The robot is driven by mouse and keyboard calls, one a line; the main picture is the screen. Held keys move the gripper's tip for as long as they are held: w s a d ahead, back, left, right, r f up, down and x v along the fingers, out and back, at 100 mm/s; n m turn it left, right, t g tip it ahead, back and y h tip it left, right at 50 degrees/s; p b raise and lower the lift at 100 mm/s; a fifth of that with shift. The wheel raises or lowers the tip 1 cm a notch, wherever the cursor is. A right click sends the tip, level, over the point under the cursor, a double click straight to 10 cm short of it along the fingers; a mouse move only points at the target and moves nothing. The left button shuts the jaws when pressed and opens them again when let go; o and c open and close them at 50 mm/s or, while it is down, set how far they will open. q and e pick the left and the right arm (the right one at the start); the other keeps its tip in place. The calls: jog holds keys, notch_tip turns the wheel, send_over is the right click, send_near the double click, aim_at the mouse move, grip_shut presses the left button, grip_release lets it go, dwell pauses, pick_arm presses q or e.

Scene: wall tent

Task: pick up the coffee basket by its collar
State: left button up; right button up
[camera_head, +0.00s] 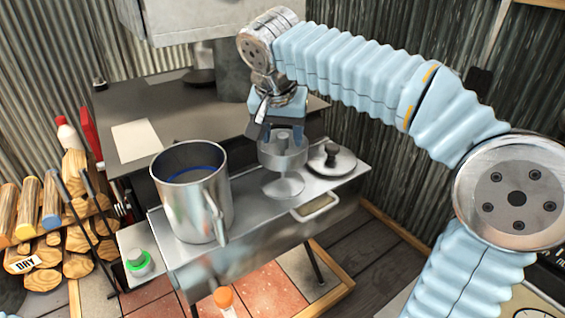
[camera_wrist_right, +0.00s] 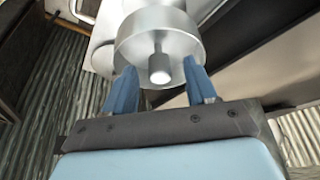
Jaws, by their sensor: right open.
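The coffee basket (camera_head: 284,155) is a metal cup with a stem in its middle and a round foot disc (camera_head: 284,187) below, upright over the steel shelf. My right gripper (camera_head: 279,128) is above it, pointing down. In the right wrist view the basket (camera_wrist_right: 158,35) fills the top middle, its stem end toward the camera. The blue fingers of the right gripper (camera_wrist_right: 162,85) are apart, one on each side of the stem near the basket's rim. I cannot tell whether they touch it. My left gripper is not in view.
A large steel pot (camera_head: 190,195) with a handle stands left of the basket on the shelf. A round lid with a black knob (camera_head: 332,160) lies to the right. Firewood (camera_head: 45,225), a red and white bottle and tongs are at the left.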

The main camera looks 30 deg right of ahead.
jog(key=shift+x, duration=1.25)
grip_shut()
